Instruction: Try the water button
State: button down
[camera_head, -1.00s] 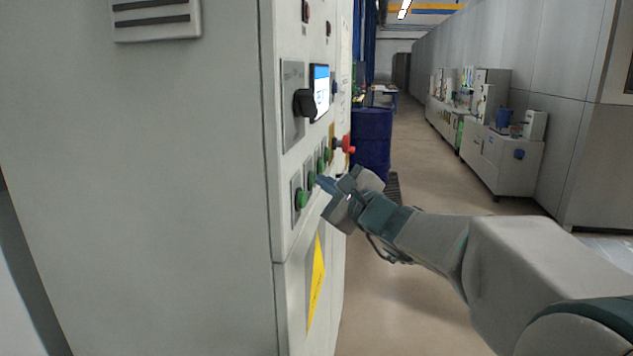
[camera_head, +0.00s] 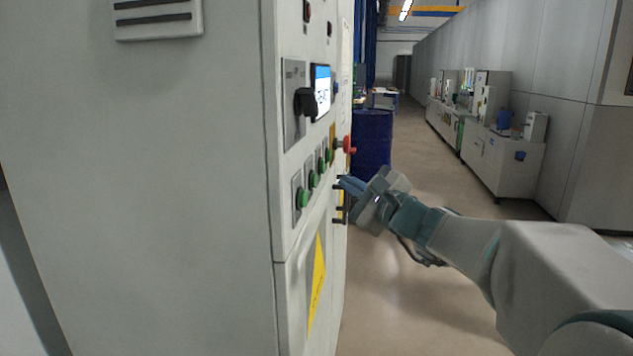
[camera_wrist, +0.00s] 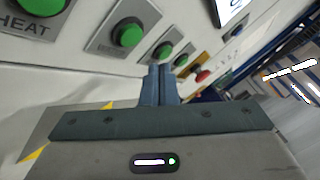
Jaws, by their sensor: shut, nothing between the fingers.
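The grey control cabinet carries a slanting row of green push buttons. In the head view the nearest is a green button (camera_head: 302,198), followed by a second (camera_head: 313,179), a third (camera_head: 322,165) and a fourth (camera_head: 327,155). In the wrist view the left button (camera_wrist: 42,5) is labelled HEAT; another green button (camera_wrist: 128,35) and two smaller ones (camera_wrist: 163,51) follow. I cannot read a water label. My gripper (camera_head: 345,183) is shut and empty, its blue fingers just right of the row and apart from the buttons. It also shows in the wrist view (camera_wrist: 160,70).
A red knob (camera_head: 347,145) sticks out beyond the green buttons. A black rotary switch (camera_head: 305,102) and a screen (camera_head: 321,90) sit above. A blue drum (camera_head: 372,138) stands behind. The aisle floor (camera_head: 430,180) to the right is clear.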

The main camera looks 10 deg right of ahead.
jog(key=shift+s+d, duration=0.15)
jog(key=shift+d, duration=0.35)
jog(key=shift+s+d, duration=0.15)
jog(key=shift+d, duration=0.35)
jog(key=s+a+f+n+g, duration=0.9)
jog(key=s+a+f+n, duration=0.15)
jog(key=s+f, duration=0.3)
jog(key=s+d+f+n+g+h, duration=0.4)
jog(key=s+d+f+n+h, duration=0.4)
jog(key=s+d+f+n, duration=0.1)
jog(key=s+f+n, duration=0.1)
jog(key=s+f, duration=0.1)
jog(key=s, duration=0.1)
jog(key=shift+s+f+g, duration=0.35)
jog(key=shift+s+g, duration=0.05)
jog(key=shift+n, duration=0.25)
